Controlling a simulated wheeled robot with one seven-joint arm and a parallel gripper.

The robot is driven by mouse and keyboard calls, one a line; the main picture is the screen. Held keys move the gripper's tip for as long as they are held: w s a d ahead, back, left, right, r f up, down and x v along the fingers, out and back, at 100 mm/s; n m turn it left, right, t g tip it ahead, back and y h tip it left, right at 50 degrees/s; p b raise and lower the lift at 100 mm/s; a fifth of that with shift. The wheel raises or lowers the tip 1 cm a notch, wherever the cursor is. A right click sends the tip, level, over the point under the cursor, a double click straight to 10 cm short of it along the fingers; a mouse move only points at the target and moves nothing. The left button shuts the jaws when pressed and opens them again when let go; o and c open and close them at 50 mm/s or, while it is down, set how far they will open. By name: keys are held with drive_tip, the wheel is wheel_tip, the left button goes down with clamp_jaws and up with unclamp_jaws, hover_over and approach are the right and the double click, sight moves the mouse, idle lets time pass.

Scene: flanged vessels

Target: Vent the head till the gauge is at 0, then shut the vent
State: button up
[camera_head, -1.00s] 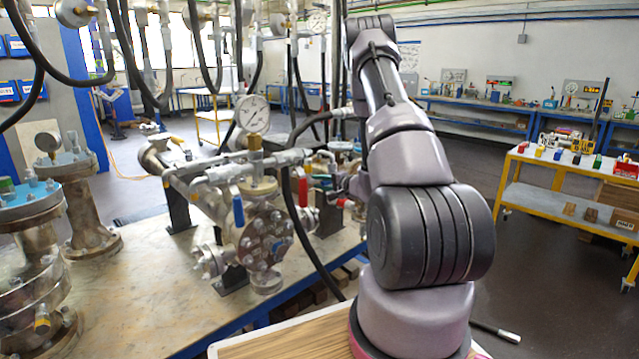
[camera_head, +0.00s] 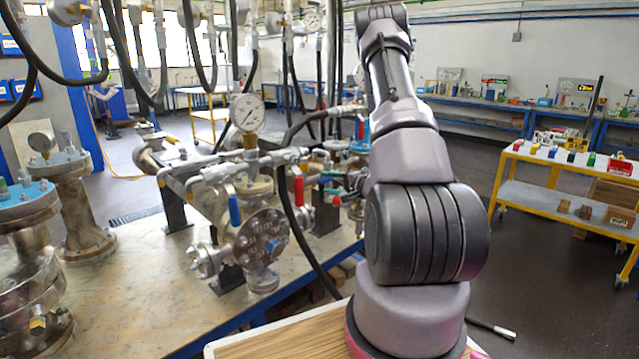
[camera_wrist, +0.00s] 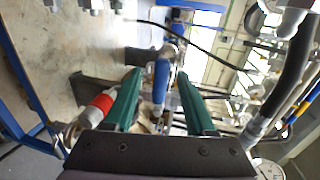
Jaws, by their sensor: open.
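The gauge (camera_head: 248,112) has a round white dial and stands upright over the pipework; its reading is too small to tell. Below it are a valve with a blue lever handle (camera_head: 234,210) and one with a red handle (camera_head: 299,190), both hanging down. My gripper (camera_head: 325,181) is partly hidden by my arm, right of the red handle. In the wrist view its green fingers (camera_wrist: 156,100) are open and apart. A blue handle (camera_wrist: 161,82) shows between them, gripped by neither; a red handle (camera_wrist: 102,101) is beside the left finger. I cannot tell which valve is the vent.
A flanged vessel end (camera_head: 263,240) sits on the steel-topped bench (camera_head: 130,300). Other flanged vessels (camera_head: 30,240) stand at the left. Black hoses (camera_head: 290,215) hang close to the valves and my gripper. A yellow cart (camera_head: 560,165) stands at the right, with open floor before it.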

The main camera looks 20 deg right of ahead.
drive_tip(key=v, duration=0.4)
drive_tip(key=shift+s, duration=0.1)
idle(0.4)
